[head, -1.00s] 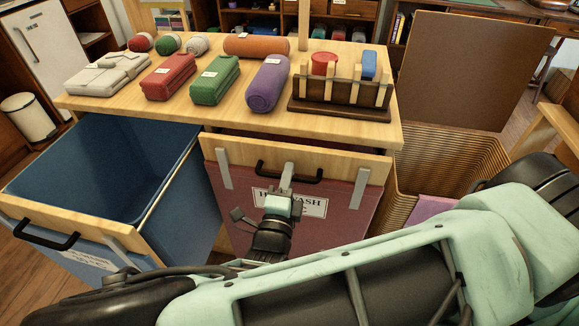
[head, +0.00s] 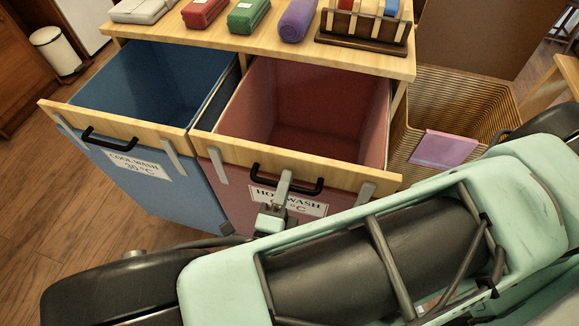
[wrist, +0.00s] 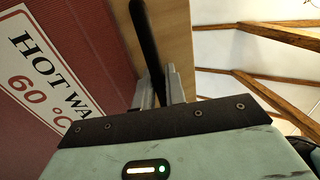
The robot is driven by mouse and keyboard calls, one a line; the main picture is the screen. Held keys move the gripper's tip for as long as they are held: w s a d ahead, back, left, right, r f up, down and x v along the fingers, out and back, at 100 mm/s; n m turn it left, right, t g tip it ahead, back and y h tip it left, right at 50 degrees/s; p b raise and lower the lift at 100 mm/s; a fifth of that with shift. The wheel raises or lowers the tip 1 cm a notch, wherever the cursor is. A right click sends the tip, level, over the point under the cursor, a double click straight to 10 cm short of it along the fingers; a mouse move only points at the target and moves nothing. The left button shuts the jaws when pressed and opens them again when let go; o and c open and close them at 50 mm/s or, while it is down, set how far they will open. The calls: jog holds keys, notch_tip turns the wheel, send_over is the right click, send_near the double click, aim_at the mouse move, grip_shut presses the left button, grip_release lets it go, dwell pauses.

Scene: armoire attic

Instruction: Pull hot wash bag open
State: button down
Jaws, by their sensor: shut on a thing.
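The hot wash bag (head: 296,105) is a dark red bin with a wooden front rail (head: 345,178), and it stands pulled out, its empty-looking inside showing. Its black bar handle (head: 305,188) is on the rail above the white label. My gripper (head: 284,185) is shut on the handle from the front. In the wrist view the handle (wrist: 147,40) runs between the grey fingers (wrist: 162,88), with the red front and the "HOT WASH 60 °C" label (wrist: 38,65) at left. My arm covers the lower right of the bag in the head view.
The blue cool wash bag (head: 150,80) stands open beside it on the left. A wicker basket (head: 500,100) with a purple cloth (head: 444,149) is at right. Rolled and folded textiles lie on the wooden top (head: 160,28). Wooden floor (head: 60,215) is free at lower left.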

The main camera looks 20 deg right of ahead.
jog(key=shift+s+a, duration=0.25)
jog(key=shift+s, duration=0.05)
jog(key=c, duration=1.8)
grip_release()
jog(key=b+v, duration=0.1)
jog(key=v, duration=1.1)
jog(key=shift+b, duration=0.3)
jog(key=shift+w, duration=0.1)
